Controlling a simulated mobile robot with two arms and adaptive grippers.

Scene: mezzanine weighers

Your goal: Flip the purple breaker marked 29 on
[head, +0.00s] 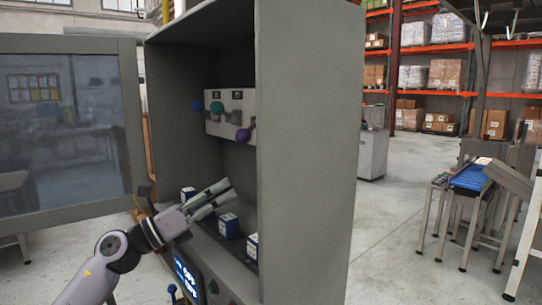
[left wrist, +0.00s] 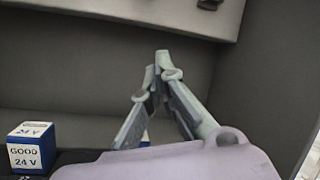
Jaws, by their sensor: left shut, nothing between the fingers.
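The breaker panel (head: 230,128) is a pale board on the back wall inside the open grey cabinet (head: 310,150). The small labels above are too small to read, so I cannot confirm the 29. My left gripper (head: 226,188) is inside the cabinet, below the panel and apart from the purple knob. In the left wrist view its fingers (left wrist: 163,62) meet at the tips with nothing between them. My right gripper is not in view.
Blue-and-white boxes stand on the cabinet floor, one of them (head: 228,225) below my gripper; another box (left wrist: 30,150) reads GOOD 24 V. The cabinet's glazed door (head: 75,130) stands open at left. A lit display (head: 187,275) is on the lower front. Open floor lies to the right.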

